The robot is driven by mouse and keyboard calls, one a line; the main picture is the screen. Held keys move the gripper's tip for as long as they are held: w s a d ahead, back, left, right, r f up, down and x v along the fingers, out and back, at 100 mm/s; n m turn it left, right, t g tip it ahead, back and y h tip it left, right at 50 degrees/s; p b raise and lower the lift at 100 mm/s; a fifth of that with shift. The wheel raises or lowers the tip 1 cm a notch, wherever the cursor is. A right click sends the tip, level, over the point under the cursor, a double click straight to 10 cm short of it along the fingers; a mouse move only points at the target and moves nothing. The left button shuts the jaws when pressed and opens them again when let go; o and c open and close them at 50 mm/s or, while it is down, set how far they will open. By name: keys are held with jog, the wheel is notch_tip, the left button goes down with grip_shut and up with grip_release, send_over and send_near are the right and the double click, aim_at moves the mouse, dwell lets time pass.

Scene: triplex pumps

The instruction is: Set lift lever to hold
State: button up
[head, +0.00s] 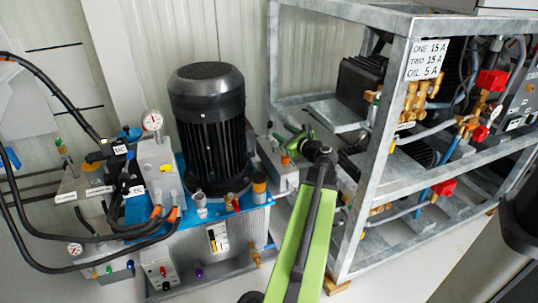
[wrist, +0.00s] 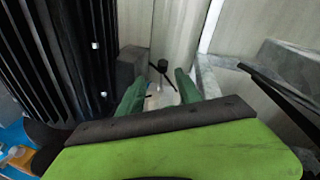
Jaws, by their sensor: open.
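In the wrist view a small dark lever with a round knob (wrist: 162,65) shows beyond and between my fingertips; it fits the lift lever, but no label is readable. My gripper (wrist: 158,82) is open, its two green fingers apart on either side of the view of the lever, with no contact visible. In the head view my gripper (head: 294,138) is just right of the black motor, above a grey control box (head: 283,174) with an orange part on it. The lever is not clear in the head view, and its set position cannot be told.
A tall black finned motor (head: 209,125) stands close left of my gripper on a blue-topped hydraulic unit (head: 240,200). A galvanized steel frame (head: 376,165) with pumps and valves stands close on the right. A pale panel wall (head: 245,50) is behind. Black hoses lie at left.

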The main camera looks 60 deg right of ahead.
aim_at(270, 124)
jog(key=s+f+m+b, duration=0.1)
jog(key=f+m+t+b, duration=0.1)
jog(key=shift+s+m+h, duration=0.3)
jog(key=shift+s+m, duration=0.05)
jog(key=shift+m, duration=0.05)
jog(key=x, duration=0.8)
jog(key=r+x, duration=0.1)
jog(key=x, duration=0.2)
jog(key=shift+w+d, duration=0.15)
jog(key=shift+w, duration=0.25)
grip_shut()
dwell(0.6)
